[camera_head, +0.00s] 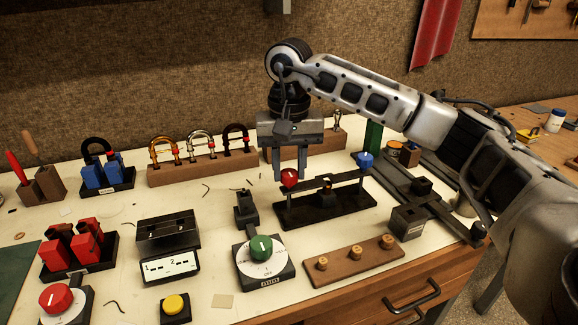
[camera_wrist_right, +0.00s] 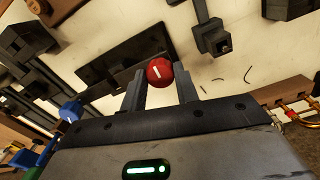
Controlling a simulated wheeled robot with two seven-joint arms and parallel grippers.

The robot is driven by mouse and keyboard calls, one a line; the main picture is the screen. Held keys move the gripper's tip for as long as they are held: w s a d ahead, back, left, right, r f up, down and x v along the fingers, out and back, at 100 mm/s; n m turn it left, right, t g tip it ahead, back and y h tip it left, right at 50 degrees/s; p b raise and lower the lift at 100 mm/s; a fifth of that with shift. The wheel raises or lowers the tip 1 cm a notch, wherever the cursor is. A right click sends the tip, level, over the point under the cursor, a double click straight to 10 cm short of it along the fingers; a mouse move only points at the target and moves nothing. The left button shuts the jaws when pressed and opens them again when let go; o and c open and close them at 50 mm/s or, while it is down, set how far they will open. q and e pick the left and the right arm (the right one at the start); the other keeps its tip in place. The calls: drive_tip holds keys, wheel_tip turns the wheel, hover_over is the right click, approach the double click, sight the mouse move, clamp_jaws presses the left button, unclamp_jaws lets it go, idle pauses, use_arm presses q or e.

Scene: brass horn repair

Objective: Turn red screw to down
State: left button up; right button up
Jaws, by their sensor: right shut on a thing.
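The red screw (camera_head: 289,177) is a round red head at the left end of a black stand (camera_head: 335,207), which also carries a blue screw (camera_head: 365,160) at its right end. In the right wrist view the red screw (camera_wrist_right: 160,72) shows a short white mark, tilted in that picture. My right gripper (camera_head: 290,175) comes down from above and is shut on the red screw, with a finger on either side of it. The right gripper (camera_wrist_right: 160,85) also shows in the wrist view. My left gripper is not in view.
A green knob (camera_head: 261,248) on a white dial stands in front of the stand. A wooden block with pegs (camera_head: 355,263) lies at the front right. Horn tubes on a wooden rack (camera_head: 190,168) stand behind at the left. A small black post (camera_head: 246,208) is close on the left.

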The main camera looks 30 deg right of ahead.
sight(289, 173)
drive_tip(key=shift+n, duration=0.3)
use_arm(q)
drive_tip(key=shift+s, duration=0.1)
use_arm(e)
drive_tip(key=o, duration=1)
drive_tip(key=shift+c, duration=0.2)
use_arm(q)
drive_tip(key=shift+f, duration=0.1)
drive_tip(key=p, duration=0.1)
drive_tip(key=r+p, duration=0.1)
drive_tip(key=p, duration=0.1)
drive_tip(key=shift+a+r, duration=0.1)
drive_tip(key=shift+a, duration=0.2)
use_arm(e)
wheel_tip(289, 173, up, 16)
